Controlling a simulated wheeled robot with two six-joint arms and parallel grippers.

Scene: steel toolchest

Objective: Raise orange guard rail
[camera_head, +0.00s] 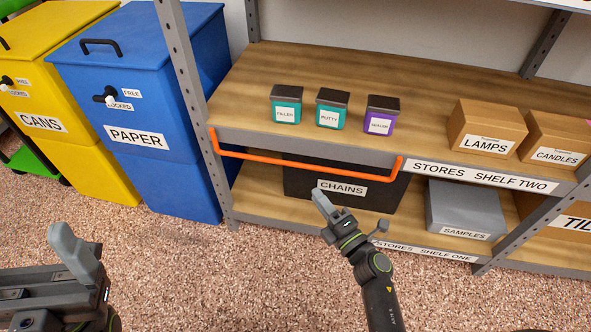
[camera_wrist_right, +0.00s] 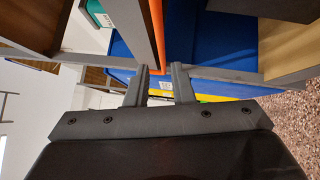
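The orange guard rail (camera_head: 300,164) is a thin bar with short bent ends at the front edge of shelf two. It hangs low, its long bar below the shelf edge and across the front of the chains box. My right gripper (camera_head: 322,200) is below the rail in the head view, in front of the chains box. In the right wrist view the rail (camera_wrist_right: 157,35) runs toward the gap between the open, empty fingers (camera_wrist_right: 158,78); I cannot tell whether it touches them. My left gripper (camera_head: 75,250) is low at the left, away from the rail; its finger gap is hidden.
Shelf two (camera_head: 250,85) holds filler, putty and sealer tubs and lamps and candles boxes. Below are the dark chains box (camera_head: 375,192) and grey samples box (camera_head: 465,208). Blue paper (camera_head: 140,100) and yellow cans (camera_head: 50,120) bins stand left. The floor in front is clear.

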